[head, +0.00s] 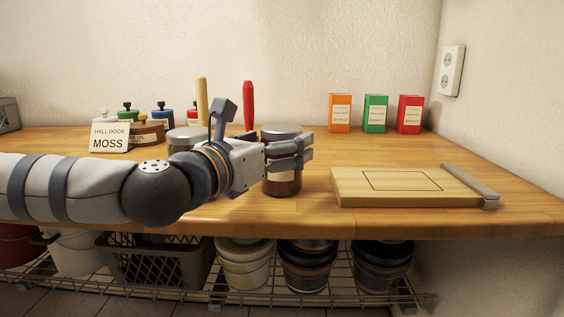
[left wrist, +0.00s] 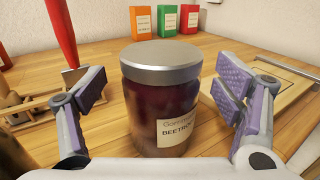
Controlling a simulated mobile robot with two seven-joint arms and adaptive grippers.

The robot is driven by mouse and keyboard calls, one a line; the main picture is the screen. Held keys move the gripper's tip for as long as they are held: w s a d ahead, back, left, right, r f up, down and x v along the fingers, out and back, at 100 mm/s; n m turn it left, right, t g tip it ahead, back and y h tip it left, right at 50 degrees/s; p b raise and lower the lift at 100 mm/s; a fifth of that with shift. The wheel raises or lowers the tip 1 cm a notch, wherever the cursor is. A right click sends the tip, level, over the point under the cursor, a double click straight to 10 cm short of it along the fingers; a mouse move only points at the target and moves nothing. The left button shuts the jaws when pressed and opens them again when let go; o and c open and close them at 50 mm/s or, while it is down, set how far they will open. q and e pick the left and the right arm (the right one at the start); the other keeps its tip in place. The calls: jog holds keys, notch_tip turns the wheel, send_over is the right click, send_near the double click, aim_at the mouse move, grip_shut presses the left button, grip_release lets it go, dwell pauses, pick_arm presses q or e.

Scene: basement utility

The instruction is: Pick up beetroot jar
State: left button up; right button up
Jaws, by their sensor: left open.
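The beetroot jar (head: 282,182) stands upright on the wooden worktop near its front edge, with a dark red body, a grey lid and a pale label. In the left wrist view the jar (left wrist: 160,98) is in the middle, and its label reads "BEETRO…". My left gripper (head: 290,152) reaches in from the left and covers part of the jar in the head view. In the left wrist view my left gripper (left wrist: 158,108) is open, with one purple-padded finger on each side of the jar and gaps showing. My right gripper is in neither view.
A wooden board (head: 400,188) with a grey end bar lies to the right. Orange (head: 340,113), green (head: 375,114) and red (head: 410,114) boxes stand at the back.

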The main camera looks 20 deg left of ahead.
pick_arm(q)
jog(key=shift+x, duration=0.9)
jog(key=c, duration=1.8)
